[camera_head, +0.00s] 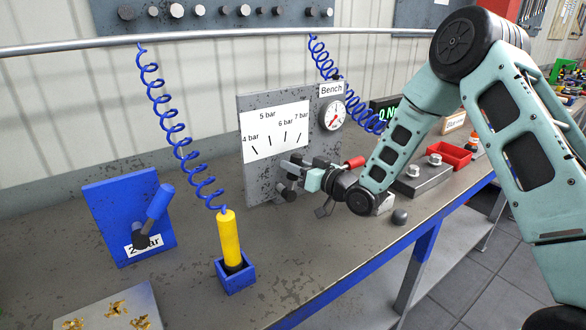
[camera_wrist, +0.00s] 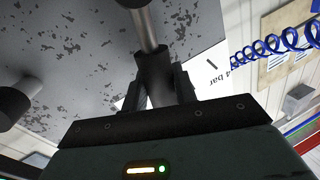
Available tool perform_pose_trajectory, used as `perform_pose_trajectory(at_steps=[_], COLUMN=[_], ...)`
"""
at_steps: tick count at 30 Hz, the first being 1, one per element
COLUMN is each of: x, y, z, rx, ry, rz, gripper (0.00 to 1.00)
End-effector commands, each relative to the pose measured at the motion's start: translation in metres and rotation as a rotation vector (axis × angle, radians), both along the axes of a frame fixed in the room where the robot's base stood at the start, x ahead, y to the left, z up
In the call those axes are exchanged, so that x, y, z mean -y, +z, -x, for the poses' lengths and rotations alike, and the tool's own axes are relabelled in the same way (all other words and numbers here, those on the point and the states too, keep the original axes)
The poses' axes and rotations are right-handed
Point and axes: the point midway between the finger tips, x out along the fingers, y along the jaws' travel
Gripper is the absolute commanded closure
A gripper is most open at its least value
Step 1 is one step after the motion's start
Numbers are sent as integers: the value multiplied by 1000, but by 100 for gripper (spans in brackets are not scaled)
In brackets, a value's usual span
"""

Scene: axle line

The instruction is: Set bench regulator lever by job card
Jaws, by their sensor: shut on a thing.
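The bench regulator is a speckled grey panel (camera_head: 255,193) marked "Bench", standing upright on the workbench. Its white scale (camera_head: 277,130) reads 4, 5, 6 and 7 bar, and a round gauge (camera_head: 332,116) with a red needle sits at its upper right. My gripper (camera_head: 296,172) is in front of the panel's lower part, below the scale. In the wrist view my gripper (camera_wrist: 158,82) is shut on a dark lever grip (camera_wrist: 153,65) with a metal rod (camera_wrist: 144,20) beyond it. The lever's angle is mostly hidden by my gripper in the head view. No readable job card shows.
A blue plate (camera_head: 105,215) with a blue-handled lever, labelled 2 bar, stands at the left. A yellow tool (camera_head: 230,240) stands in a blue holder, on a coiled hose. A red bin (camera_head: 450,154) and a grey block (camera_head: 422,178) are right of my gripper. A green-lit display (camera_head: 385,110) is partly hidden.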

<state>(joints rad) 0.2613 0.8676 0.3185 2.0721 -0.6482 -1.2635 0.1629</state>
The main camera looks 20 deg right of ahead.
Motion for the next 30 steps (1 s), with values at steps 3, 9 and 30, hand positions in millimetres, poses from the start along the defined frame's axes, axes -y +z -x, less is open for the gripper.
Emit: perform_pose_trajectory(at_steps=[3, 9, 30], x=[11, 21, 21], y=[-9, -10, -9], z=[-4, -6, -6], rx=[-33, -76, -79], ry=[-3, -1, -1], rz=[-111, -236, -246], gripper=[100, 100, 51])
